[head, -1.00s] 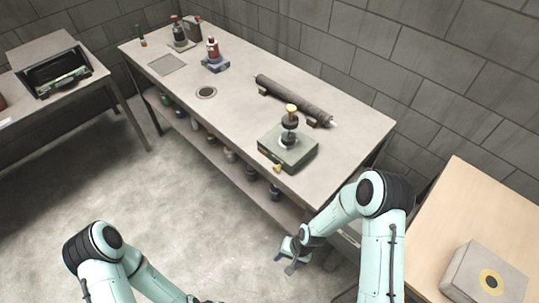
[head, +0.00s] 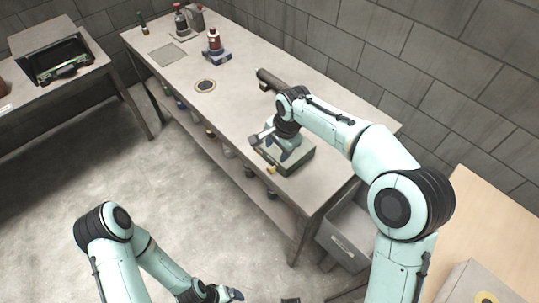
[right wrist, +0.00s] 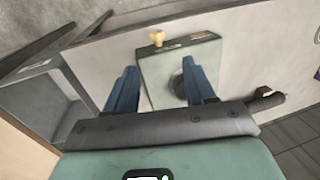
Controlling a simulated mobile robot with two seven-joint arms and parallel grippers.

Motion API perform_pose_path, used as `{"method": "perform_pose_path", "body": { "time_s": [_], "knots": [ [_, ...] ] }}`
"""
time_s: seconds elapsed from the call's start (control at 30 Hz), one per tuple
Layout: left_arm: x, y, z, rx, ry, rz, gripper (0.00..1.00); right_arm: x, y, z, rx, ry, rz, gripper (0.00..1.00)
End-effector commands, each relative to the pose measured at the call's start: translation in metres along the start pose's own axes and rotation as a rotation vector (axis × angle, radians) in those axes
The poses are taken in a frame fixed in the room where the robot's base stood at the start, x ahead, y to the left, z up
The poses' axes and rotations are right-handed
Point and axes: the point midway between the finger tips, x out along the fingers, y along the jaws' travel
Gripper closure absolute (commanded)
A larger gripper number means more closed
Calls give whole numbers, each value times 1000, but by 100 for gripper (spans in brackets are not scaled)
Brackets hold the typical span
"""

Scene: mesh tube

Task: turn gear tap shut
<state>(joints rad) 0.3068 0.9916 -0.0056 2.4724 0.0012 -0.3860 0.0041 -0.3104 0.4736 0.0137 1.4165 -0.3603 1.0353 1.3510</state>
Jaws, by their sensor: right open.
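A green-grey box (head: 300,163) stands on the long workbench (head: 232,120), and a small yellow tap (head: 271,169) sticks out of its front side. My right gripper (head: 286,151) is over the box and covers much of its top and the post on it. In the right wrist view the gripper (right wrist: 160,68) is open, with two blue fingers apart. The box (right wrist: 165,70) shows between and beyond them, and the tap (right wrist: 157,38) is beyond the fingertips, not touched. A dark round part (right wrist: 177,86) is partly hidden by one finger. My left gripper (head: 231,294) is low at the bottom edge, its jaws unclear.
A dark roller (head: 267,78) lies behind the box, mostly hidden by my right arm. A grey bin (head: 350,228) stands below the bench's right end.

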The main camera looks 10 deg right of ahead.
Motion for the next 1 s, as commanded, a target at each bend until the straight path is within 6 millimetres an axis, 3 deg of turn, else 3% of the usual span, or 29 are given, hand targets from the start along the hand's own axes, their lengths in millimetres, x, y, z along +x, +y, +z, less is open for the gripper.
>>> {"method": "perform_pose_path", "body": {
  "time_s": [0.17,0.6,0.8,1.0],
  "knots": [
    [2,-1,2,-1,-3,-1,7,24,2,1,-1,-2,6,46],
    [3,-2,2,-1,-3,-1,7,111,2,0,-1,-2,5,46],
    [2,-1,1,-1,-3,-1,7,129,1,0,0,-1,2,46],
    [2,-1,1,-1,-2,-1,7,133,1,0,0,-1,0,46]
  ]
}}
